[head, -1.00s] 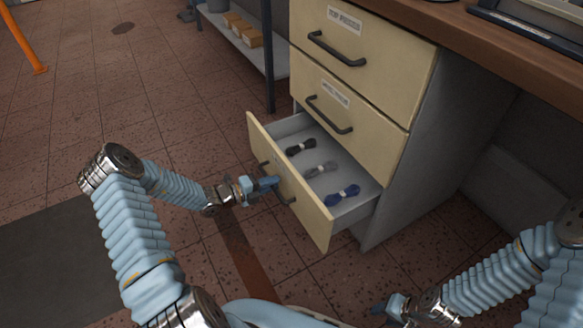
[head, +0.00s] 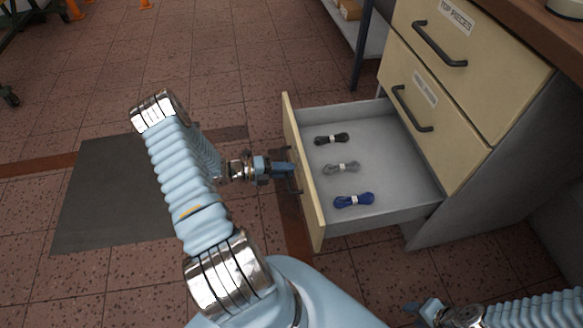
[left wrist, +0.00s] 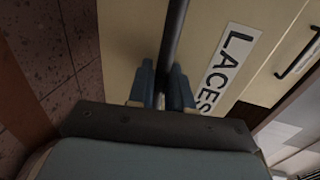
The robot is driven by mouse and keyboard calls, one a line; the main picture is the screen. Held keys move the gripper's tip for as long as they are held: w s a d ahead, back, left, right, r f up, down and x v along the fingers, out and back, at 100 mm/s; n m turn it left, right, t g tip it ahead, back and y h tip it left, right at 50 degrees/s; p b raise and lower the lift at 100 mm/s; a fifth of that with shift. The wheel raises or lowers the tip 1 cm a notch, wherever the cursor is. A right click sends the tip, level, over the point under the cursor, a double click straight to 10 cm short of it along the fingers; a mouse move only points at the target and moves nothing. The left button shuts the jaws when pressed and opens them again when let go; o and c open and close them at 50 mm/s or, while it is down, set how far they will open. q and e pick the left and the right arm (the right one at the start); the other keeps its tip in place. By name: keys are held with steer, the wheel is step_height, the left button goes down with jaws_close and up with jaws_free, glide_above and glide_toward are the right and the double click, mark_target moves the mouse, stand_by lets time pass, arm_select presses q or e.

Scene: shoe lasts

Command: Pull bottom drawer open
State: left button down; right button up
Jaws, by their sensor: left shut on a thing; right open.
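The bottom drawer (head: 385,212) stands well open from the cabinet, its cream front panel (head: 312,205) facing left. My left gripper (head: 290,168) is shut on the drawer's dark bar handle (head: 298,182). In the left wrist view the two blue fingers (left wrist: 162,88) sit on either side of the handle (left wrist: 174,40), beside a white label (left wrist: 226,70) reading LACES. Black laces (head: 332,139), grey laces (head: 341,168) and blue laces (head: 354,200) lie bundled in the drawer. My right gripper (head: 418,308) is open and empty at the bottom, below the drawer.
The middle drawer (head: 430,115) and top drawer (head: 470,50) are closed. A wooden top (head: 545,30) lies over the cabinet. A shelf unit with a blue-grey leg (head: 362,45) stands behind. A dark mat (head: 115,190) lies on the tiled floor at left.

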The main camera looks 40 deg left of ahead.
arm_select(q)
steer(key=c, duration=1.2)
jaws_free()
steer(key=shift+c, duration=0.2)
steer(key=v, duration=1.4)
